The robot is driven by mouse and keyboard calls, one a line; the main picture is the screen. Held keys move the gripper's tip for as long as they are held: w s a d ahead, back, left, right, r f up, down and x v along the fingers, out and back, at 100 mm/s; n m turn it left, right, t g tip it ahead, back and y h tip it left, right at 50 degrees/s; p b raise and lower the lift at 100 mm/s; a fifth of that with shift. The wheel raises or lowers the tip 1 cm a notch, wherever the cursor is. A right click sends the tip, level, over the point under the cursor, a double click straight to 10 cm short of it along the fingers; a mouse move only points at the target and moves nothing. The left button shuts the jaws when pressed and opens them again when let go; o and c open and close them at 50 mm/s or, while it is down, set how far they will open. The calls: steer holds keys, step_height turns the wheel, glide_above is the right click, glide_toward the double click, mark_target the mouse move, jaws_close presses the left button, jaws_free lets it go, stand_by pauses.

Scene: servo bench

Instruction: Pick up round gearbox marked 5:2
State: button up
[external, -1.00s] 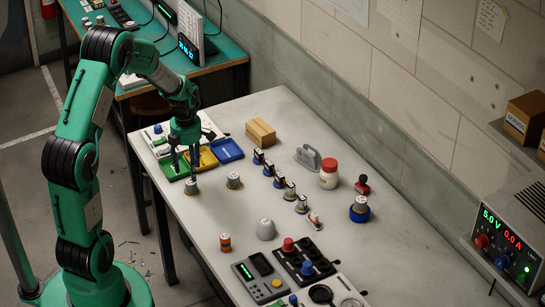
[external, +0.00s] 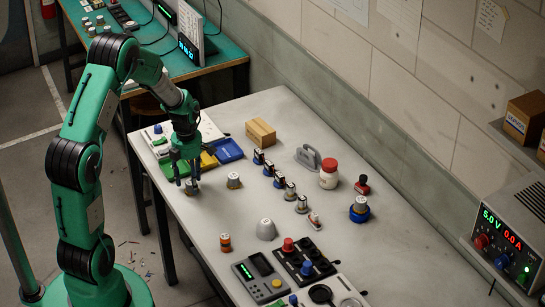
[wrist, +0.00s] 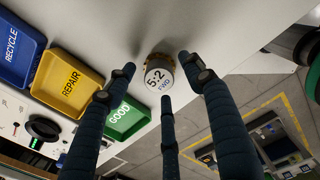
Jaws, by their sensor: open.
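The round gearbox marked 5:2 (wrist: 158,77) stands on the white bench top, its pale top label up, in the upper middle of the wrist view. In the external view the gearbox (external: 191,188) is at the bench's left edge, partly behind my fingers. My gripper (wrist: 160,90) is open, with its fingers spread around the gearbox in the wrist view and no contact that I can make out. In the external view my gripper (external: 184,174) points down just over the gearbox.
A similar round piece (external: 233,181) stands to the right. Green GOOD (wrist: 128,118), yellow REPAIR (wrist: 67,82) and blue RECYCLE (wrist: 17,50) trays lie beside the gearbox.

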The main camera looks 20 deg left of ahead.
steer(key=shift+f, duration=0.75)
steer(key=shift+c, duration=0.3)
jaws_close()
